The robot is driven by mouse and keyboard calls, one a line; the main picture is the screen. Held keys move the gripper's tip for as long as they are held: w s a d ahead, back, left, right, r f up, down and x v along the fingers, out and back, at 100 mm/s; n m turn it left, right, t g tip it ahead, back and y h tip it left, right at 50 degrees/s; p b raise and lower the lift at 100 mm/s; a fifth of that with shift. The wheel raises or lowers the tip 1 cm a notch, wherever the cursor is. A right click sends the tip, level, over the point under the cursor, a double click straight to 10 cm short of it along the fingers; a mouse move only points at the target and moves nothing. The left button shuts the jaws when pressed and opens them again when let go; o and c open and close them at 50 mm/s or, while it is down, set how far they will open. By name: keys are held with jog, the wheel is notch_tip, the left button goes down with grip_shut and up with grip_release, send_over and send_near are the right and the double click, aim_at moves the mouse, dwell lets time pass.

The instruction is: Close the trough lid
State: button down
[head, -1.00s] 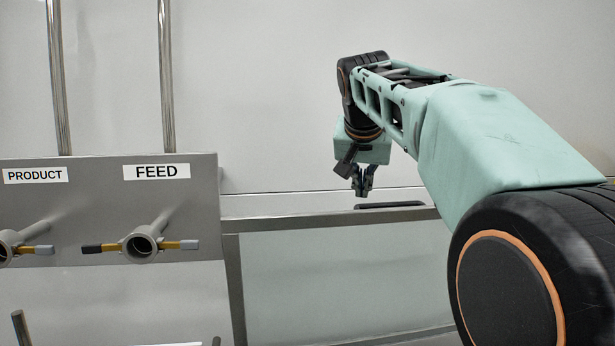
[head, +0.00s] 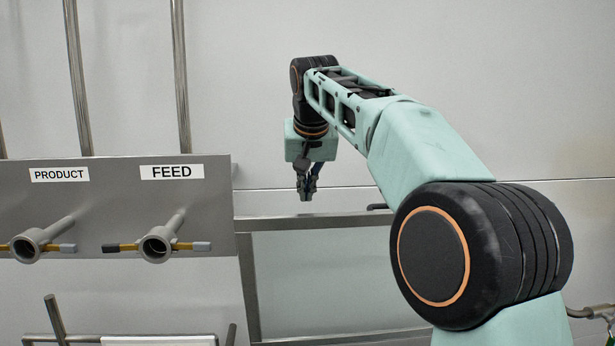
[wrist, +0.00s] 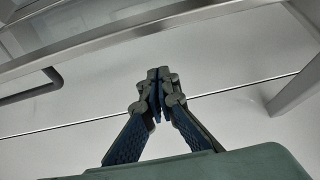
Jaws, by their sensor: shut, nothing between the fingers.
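A dark bar handle (head: 378,207) shows just above the metal rail of a framed panel, which seems to be the trough and its lid; my arm hides the handle's right part. The handle also shows at the left in the wrist view (wrist: 32,92), near the silver rail (wrist: 130,32). I cannot tell clearly how far the lid stands open. My gripper (head: 306,194) points down, to the left of the handle and apart from it. In the wrist view its fingertips (wrist: 158,76) meet, with nothing between them.
A grey panel (head: 80,215) at left carries PRODUCT and FEED labels and two protruding pipe ports, including the feed port (head: 157,243), with small levers. A metal post (wrist: 300,88) stands at right in the wrist view.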

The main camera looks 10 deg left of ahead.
aim_at(308, 215)
jog(key=s, duration=0.1)
jog(key=f, duration=0.1)
jog(key=s+b, duration=0.1)
jog(key=shift+s+d+f, duration=0.2)
jog(key=shift+s+d, duration=0.1)
jog(key=shift+s+f, duration=0.15)
jog(key=shift+s, duration=0.15)
